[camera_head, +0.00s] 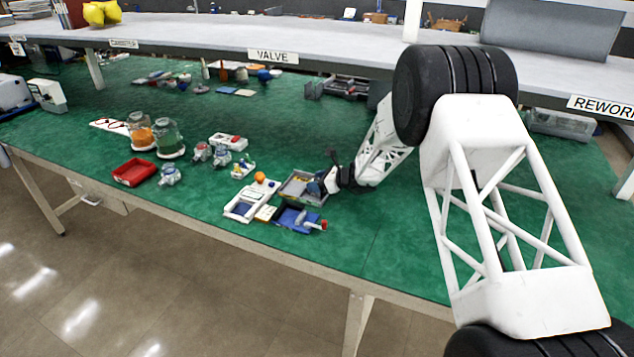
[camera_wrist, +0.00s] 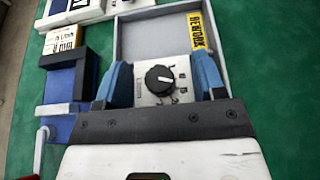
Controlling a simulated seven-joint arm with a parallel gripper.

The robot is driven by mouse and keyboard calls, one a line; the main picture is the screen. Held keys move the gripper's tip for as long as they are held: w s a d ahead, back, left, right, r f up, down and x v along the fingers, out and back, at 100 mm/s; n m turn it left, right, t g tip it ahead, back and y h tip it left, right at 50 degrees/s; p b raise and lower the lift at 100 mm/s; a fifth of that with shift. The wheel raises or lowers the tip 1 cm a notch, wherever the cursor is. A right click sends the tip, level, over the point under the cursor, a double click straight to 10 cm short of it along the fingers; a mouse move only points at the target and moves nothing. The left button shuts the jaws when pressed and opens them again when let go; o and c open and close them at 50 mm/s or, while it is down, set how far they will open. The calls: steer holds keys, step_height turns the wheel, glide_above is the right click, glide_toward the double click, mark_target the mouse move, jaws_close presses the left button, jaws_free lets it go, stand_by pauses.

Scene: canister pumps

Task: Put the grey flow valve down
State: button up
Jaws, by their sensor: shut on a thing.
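The grey flow valve (camera_wrist: 182,68), a light grey block with a black dial, sits between the blue fingers of my gripper (camera_wrist: 161,70) in the wrist view. The fingers are shut on its left and right sides. A grey tray labelled REWORK (camera_wrist: 153,42) lies under and beyond the valve. I cannot tell whether the valve touches the tray floor. In the head view my gripper (camera_head: 322,184) is at the right side of the grey tray (camera_head: 297,199), and I cannot make out the valve there.
A red tray (camera_head: 135,172), jars (camera_head: 168,138) and several small pump parts stand farther left. Green mat (camera_head: 385,225) is clear to the right.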

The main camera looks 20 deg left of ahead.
steer(key=shift+f, duration=0.1)
steer(key=o, duration=1.1)
steer(key=shift+c, duration=0.2)
steer(key=shift+d+r, duration=0.15)
steer(key=shift+r, duration=0.05)
steer(key=v, duration=1.1)
steer(key=shift+d, duration=0.35)
